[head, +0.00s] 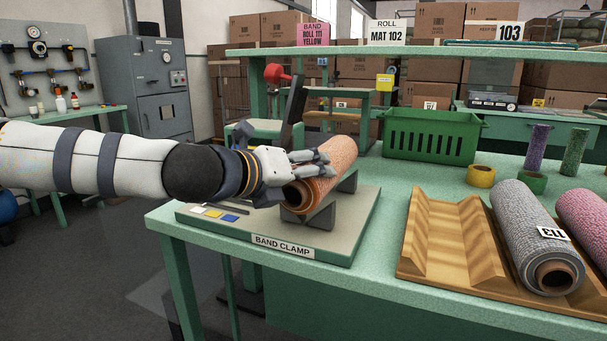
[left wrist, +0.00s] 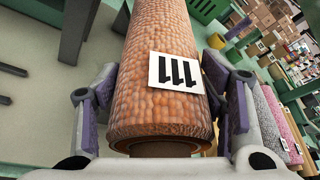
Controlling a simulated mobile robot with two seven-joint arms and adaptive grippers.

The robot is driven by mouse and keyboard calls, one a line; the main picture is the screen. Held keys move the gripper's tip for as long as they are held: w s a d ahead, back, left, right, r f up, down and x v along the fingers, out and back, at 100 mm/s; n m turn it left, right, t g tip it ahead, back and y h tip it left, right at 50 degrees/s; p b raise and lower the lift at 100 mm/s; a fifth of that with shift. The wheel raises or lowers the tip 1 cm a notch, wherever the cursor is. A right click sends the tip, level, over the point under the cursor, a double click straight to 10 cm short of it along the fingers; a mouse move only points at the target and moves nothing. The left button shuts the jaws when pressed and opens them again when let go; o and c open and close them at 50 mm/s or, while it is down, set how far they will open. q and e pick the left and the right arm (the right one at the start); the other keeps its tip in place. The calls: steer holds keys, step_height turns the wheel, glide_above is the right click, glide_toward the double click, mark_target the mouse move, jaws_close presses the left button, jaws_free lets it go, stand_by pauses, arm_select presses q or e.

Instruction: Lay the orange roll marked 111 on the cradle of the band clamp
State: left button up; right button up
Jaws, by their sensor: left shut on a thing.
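The orange roll (head: 324,170) lies over the dark cradle (head: 348,183) of the band clamp (head: 330,240), its near end toward me. Whether it rests fully on the cradle or hangs just above it, I cannot tell. In the left wrist view the roll (left wrist: 165,45) shows its white label marked 111 (left wrist: 176,74). My left gripper (head: 305,165) is shut on the roll near its near end, with a finger on each side in the wrist view. A dark upright arm with a red knob (head: 277,75) stands behind the roll. My right gripper is not in view.
A wooden rack (head: 420,262) at right holds a grey roll marked 113 (head: 530,225) and a pink roll (head: 585,215); its left grooves are empty. A green crate (head: 430,135), tape rolls (head: 481,176) and thin upright rolls stand behind. A shelf (head: 400,50) spans the back.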

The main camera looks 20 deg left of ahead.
arm_select(q)
steer(key=shift+r, duration=0.1)
steer(key=o, duration=1.4)
steer(key=v, duration=1.2)
steer(key=shift+d, duration=0.1)
